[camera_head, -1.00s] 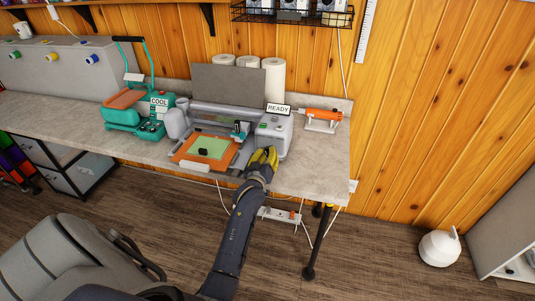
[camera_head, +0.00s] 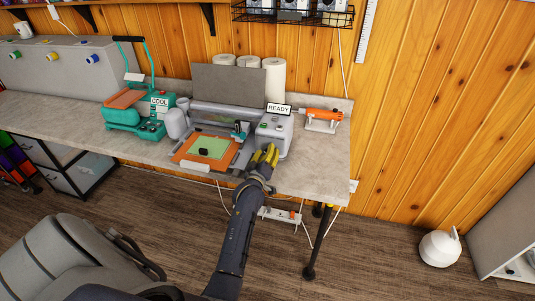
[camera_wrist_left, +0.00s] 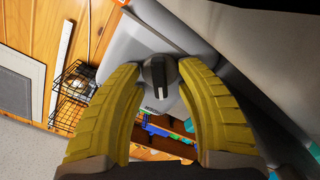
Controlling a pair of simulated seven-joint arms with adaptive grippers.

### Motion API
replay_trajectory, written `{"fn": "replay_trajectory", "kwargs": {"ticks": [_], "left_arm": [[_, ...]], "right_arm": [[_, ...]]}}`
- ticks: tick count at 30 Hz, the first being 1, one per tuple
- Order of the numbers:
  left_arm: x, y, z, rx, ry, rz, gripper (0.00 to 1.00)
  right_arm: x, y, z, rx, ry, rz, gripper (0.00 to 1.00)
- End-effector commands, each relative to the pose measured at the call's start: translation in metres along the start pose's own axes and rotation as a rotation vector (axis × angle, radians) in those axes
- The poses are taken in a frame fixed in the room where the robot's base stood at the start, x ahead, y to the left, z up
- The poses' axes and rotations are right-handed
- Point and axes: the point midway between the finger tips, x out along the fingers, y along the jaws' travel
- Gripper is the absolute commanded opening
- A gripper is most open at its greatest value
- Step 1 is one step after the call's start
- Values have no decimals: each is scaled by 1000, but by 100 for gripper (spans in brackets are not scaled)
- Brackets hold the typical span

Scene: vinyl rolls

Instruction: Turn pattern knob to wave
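The grey cutting machine (camera_head: 272,140) with the READY sign (camera_head: 279,109) stands on the bench. My left gripper (camera_head: 270,153) is at the front of the machine's right end, its yellow fingers apart. In the left wrist view, a dark grey knob (camera_wrist_left: 159,73) on the machine's pale face sits between the fingertips of my left gripper (camera_wrist_left: 160,68). The fingers look open around it; I cannot tell whether either touches it. No pattern marks around the knob are readable. In the head view I cannot make out the knob near the fingers. My right gripper is not in view.
An orange mat with a green sheet (camera_head: 205,147) lies at the machine's front. A teal heat press (camera_head: 134,115) with a COOL sign stands to the left. An orange tool on a stand (camera_head: 322,119) is to the right. The bench's right front corner is clear.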

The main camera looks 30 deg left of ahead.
Motion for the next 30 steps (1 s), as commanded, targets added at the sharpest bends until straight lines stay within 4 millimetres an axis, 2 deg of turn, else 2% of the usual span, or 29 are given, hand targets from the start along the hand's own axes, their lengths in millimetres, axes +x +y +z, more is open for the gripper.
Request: {"fn": "replay_trajectory", "kwargs": {"ticks": [8,21,30], "left_arm": [[-9,-1,2,0,-3,-1,35],[-82,-1,2,1,-3,-2,35],[-114,0,1,0,-1,-1,35]], "right_arm": [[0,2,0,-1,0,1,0],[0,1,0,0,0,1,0],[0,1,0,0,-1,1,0]]}}
